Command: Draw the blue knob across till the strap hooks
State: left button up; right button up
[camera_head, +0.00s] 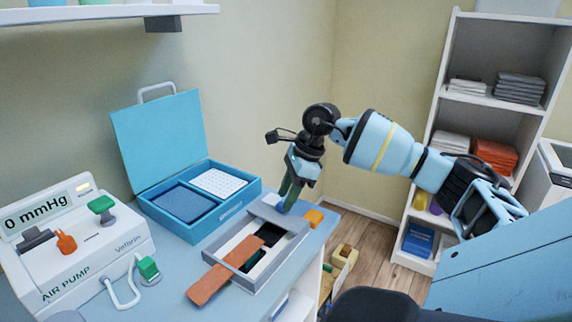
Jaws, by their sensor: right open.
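A grey frame (284,222) lies on the table, with a brown-orange strap (213,283) across it that sticks out past its front left side. Dark openings show inside the frame beside the strap. A small blue spot, which looks like the blue knob (281,207), shows at the frame's back edge, right at my right gripper's fingertips. My right gripper (287,196) points down there with its jaws open; the fingers partly cover the knob, and I cannot tell whether they touch it. Whether the strap is hooked cannot be made out. My left gripper is out of view.
An open blue case (206,229) stands behind the frame. A white air pump (85,255) with a green-ended hose is at the left. An orange block (314,217) sits right of the frame near the table edge. A white shelf unit (431,130) stands at the right.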

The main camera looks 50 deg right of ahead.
jog(key=v, duration=0.6)
jog(key=shift+r, duration=0.2)
jog(key=shift+s+d, duration=0.1)
jog(key=shift+s, duration=0.05)
